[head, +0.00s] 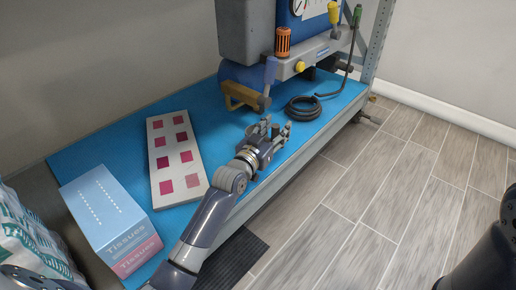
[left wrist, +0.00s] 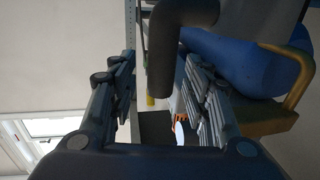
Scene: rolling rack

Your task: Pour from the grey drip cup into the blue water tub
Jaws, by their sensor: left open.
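I cannot make out a grey drip cup or a blue water tub in either view. My left gripper (head: 271,128) is open above the near edge of the blue mat, just in front of the machine. In the left wrist view its two fingers (left wrist: 160,95) stand apart. A dark rounded bar (left wrist: 167,45) shows between them, but I cannot tell whether it touches them. In the head view a grey-blue lever (head: 270,74) hangs from the machine just beyond the gripper. My right gripper is out of view.
The machine has a blue rounded body (head: 235,73) and ochre bracket (head: 240,97). A swatch board (head: 155,150), tissue box (head: 100,205) and plastic bag (head: 28,235) stand left. Floor (head: 375,170) is clear at right.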

